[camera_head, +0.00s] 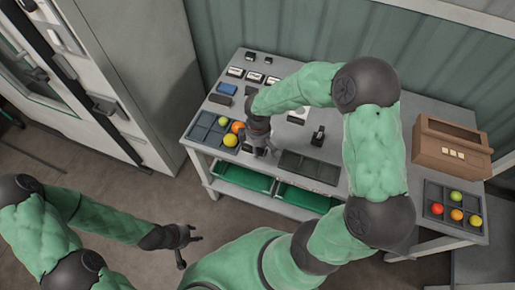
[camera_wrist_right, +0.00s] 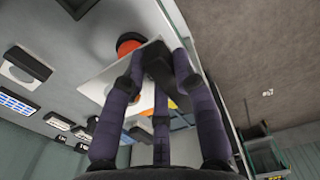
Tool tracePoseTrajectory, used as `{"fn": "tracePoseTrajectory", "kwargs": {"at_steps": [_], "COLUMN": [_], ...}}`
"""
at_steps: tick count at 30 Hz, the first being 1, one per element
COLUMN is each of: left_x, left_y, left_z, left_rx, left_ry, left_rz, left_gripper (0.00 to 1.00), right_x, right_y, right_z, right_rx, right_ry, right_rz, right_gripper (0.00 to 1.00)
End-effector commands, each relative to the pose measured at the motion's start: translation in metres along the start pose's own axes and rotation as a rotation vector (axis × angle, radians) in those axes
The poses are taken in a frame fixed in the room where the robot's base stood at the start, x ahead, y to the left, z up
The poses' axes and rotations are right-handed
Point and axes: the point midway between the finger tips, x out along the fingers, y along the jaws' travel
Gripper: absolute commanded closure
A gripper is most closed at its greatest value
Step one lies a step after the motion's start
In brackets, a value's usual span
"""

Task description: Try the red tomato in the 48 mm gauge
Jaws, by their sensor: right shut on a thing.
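The red tomato (camera_head: 437,209) sits in a cell of the dark tray (camera_head: 434,191) at the table's right end. My right gripper (camera_head: 259,150) is over the table's left front, beside the left tray (camera_head: 203,125). In the wrist view its fingers (camera_wrist_right: 160,65) are shut on the dark handle of a white plate gauge (camera_wrist_right: 98,88). I cannot read the gauge's size. An orange tomato (camera_wrist_right: 128,42) shows just beyond the plate; whether they touch is unclear. My left gripper (camera_head: 188,245) is open and empty, off the table over the floor.
A second dark tray (camera_head: 310,167) lies empty mid-table. Green crates (camera_head: 245,178) are below the front edge. A wooden box (camera_head: 450,150) stands at right. A black handled piece (camera_head: 318,135) stands near the centre.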

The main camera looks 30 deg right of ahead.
Motion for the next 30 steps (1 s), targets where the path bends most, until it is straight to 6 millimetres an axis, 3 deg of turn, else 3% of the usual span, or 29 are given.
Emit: {"fn": "tracePoseTrajectory", "kwargs": {"at_steps": [21, 30], "left_x": [0.042, 0.046], "left_y": [-0.015, -0.016], "left_z": [-0.001, -0.001], "left_rx": [0.000, 0.000], "left_ry": [-0.001, -0.001], "left_rz": [0.000, 0.000], "left_gripper": [0.60, 0.60], "right_x": [0.056, 0.062], "right_y": [-0.001, 0.000], "right_z": [0.000, 0.000], "right_rx": [-0.002, -0.002], "right_ry": [-0.002, -0.001], "right_rz": [-0.001, 0.000], "right_gripper": [1.00, 1.00]}}
